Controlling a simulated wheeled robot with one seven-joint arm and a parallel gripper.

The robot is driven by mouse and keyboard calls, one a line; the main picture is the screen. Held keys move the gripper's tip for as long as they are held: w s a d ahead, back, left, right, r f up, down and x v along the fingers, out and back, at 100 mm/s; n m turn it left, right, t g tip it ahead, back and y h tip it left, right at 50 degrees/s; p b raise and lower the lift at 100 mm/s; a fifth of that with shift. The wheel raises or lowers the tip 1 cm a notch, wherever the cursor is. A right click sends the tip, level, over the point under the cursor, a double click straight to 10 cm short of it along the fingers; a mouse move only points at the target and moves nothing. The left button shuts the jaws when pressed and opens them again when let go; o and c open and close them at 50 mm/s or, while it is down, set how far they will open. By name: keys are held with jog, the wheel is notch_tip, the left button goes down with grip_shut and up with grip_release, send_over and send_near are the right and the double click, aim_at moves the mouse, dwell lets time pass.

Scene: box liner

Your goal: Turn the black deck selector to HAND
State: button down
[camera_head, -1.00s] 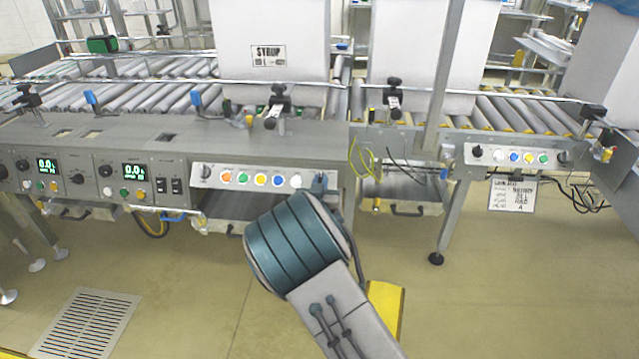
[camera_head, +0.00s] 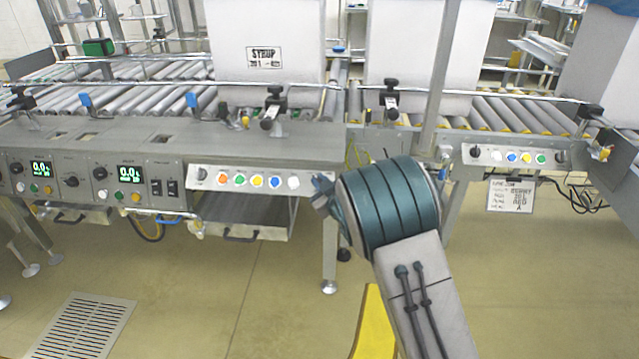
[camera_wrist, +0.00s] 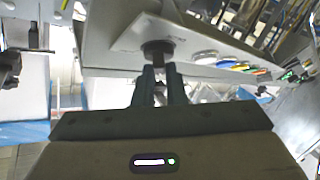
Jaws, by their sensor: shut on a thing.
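My gripper (camera_wrist: 160,72) is shut on a black selector knob (camera_wrist: 158,50) on a light panel, seen in the wrist view. The two fingers stand close together on either side of the knob's stem. In the head view my gripper (camera_head: 322,192) is at the right end of the sloped button panel (camera_head: 243,190); my wrist hides most of it, and the knob cannot be made out. I cannot read any position mark around the knob, so its setting cannot be told.
Several coloured buttons (camera_head: 257,181) run along the panel left of my gripper, with another knob (camera_head: 203,174) at its left end. A second button panel (camera_head: 515,156) is to the right. Roller conveyors (camera_head: 130,97) with large white boxes (camera_head: 265,45) lie behind. The floor below is open.

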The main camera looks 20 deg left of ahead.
jog(key=shift+n+g, duration=0.6)
jog(key=shift+n, duration=0.1)
jog(key=c, duration=1.5)
grip_release()
jog(key=shift+r, duration=0.1)
jog(key=p+v, duration=0.1)
jog(key=v, duration=0.8)
jog(key=p+v, duration=0.1)
jog(key=v, duration=0.3)
jog(key=shift+s+d+f+p, duration=0.2)
jog(key=shift+d+p, duration=0.15)
